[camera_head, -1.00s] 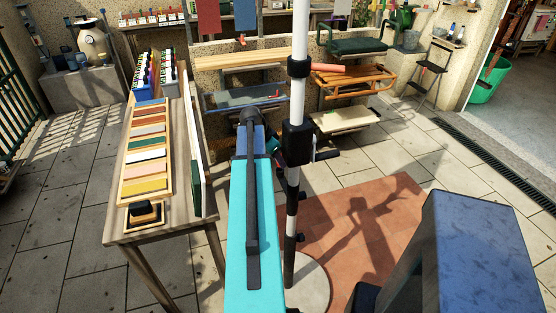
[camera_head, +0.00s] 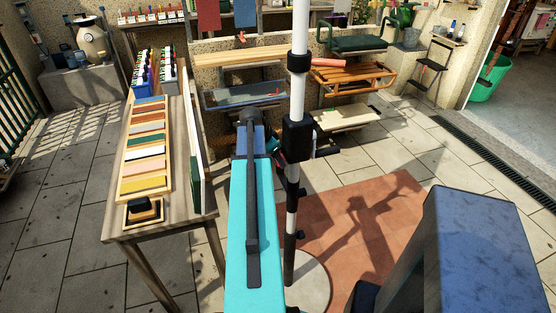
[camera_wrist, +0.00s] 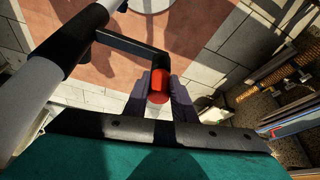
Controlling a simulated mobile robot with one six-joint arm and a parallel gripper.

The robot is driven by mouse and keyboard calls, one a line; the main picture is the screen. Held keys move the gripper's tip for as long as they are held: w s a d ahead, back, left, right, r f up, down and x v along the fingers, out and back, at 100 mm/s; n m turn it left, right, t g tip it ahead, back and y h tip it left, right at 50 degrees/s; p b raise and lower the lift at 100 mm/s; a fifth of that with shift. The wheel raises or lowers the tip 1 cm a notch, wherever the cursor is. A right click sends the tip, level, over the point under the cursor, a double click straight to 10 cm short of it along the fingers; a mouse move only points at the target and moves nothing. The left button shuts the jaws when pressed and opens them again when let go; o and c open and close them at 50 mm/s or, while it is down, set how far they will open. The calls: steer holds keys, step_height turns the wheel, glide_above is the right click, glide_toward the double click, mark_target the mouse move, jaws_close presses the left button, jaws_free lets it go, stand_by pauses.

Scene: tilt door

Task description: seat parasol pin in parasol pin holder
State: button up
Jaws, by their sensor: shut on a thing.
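In the wrist view, my gripper (camera_wrist: 160,98) is shut on a short red-ended black piece, which I take for the parasol pin (camera_wrist: 158,84). A thin black bar (camera_wrist: 128,43) runs from the pin's far end toward the pole; the view does not show whether it is fixed there. The black-and-white parasol pole (camera_wrist: 60,60) slants along the left of the wrist view. In the head view the pole (camera_head: 299,80) stands upright, with a black collar (camera_head: 298,138) at mid-height. I cannot tell which part is the pin holder. My gripper is largely hidden behind the pole there.
A wooden table (camera_head: 178,225) with a row of coloured samples stands left of my turquoise arm. The paved floor (camera_head: 420,150) on the right is largely clear. The pole rises from a round pale base (camera_head: 315,285).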

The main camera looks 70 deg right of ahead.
steer(key=o, duration=1.2)
steer(key=shift+c, duration=0.2)
steer(key=shift+r, duration=0.1)
steer(key=b+v, duration=0.2)
steer(key=v, duration=1.1)
steer(key=shift+a+r+b, duration=0.15)
steer(key=shift+r+b, duration=0.05)
steer(key=shift+b, duration=0.1)
steer(key=shift+w, duration=0.1)
